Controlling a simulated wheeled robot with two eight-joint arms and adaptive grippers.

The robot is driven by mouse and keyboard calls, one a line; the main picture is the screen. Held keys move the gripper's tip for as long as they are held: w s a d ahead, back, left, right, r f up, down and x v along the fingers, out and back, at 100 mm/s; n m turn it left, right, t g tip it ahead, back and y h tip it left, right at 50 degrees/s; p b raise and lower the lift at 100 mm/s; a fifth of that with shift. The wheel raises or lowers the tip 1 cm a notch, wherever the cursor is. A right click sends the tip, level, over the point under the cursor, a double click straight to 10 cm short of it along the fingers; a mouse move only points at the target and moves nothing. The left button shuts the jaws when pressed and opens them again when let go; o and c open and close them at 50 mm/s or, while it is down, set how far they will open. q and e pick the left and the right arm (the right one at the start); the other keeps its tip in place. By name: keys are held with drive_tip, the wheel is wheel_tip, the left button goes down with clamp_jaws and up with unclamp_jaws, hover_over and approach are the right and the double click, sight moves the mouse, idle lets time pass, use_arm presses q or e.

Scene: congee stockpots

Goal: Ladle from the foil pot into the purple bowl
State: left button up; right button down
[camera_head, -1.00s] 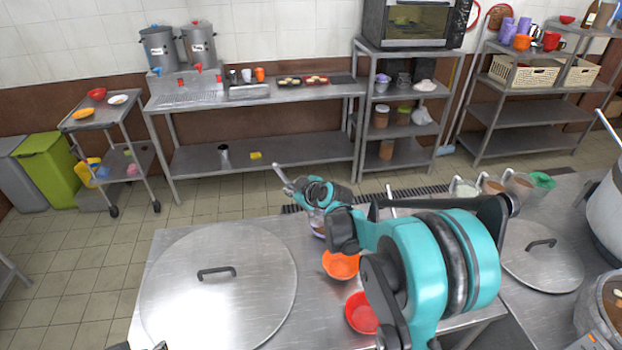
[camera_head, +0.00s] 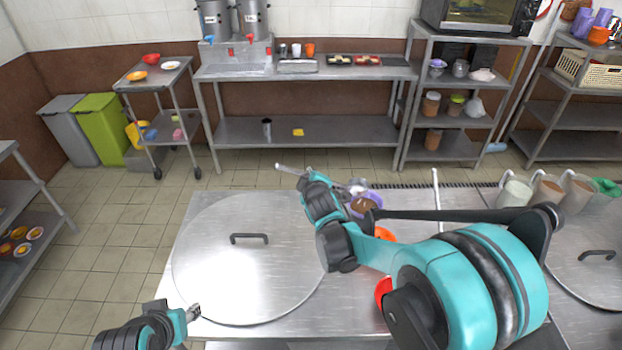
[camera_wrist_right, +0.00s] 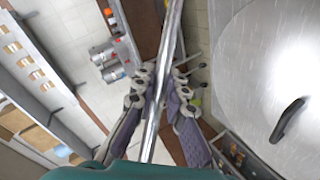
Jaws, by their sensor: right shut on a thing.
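My right gripper (camera_head: 318,193) is above the steel counter. It is shut on a thin metal handle, apparently the ladle's (camera_head: 292,171). The right wrist view shows this handle (camera_wrist_right: 168,60) running between the purple-grey finger pads (camera_wrist_right: 160,95). The purple bowl (camera_head: 376,196) stands behind the gripper, with brown food in it, partly hidden by my right arm. A small shiny metal piece (camera_head: 357,185) shows at its rim; I cannot tell whether it is the ladle's head. My left gripper (camera_head: 193,312) is low at the left, its jaws unclear. I cannot make out the foil pot.
A large round lid (camera_head: 225,275) covers the counter's left part. An orange bowl (camera_head: 385,234) and a red bowl (camera_head: 382,290) are partly behind my arm. Several containers (camera_head: 514,192) and another lid (camera_head: 598,275) are at right. A thin upright rod (camera_head: 436,195) stands mid-counter.

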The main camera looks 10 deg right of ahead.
drive_tip(key=shift+r+p, duration=0.4)
drive_tip(key=shift+r, duration=0.5)
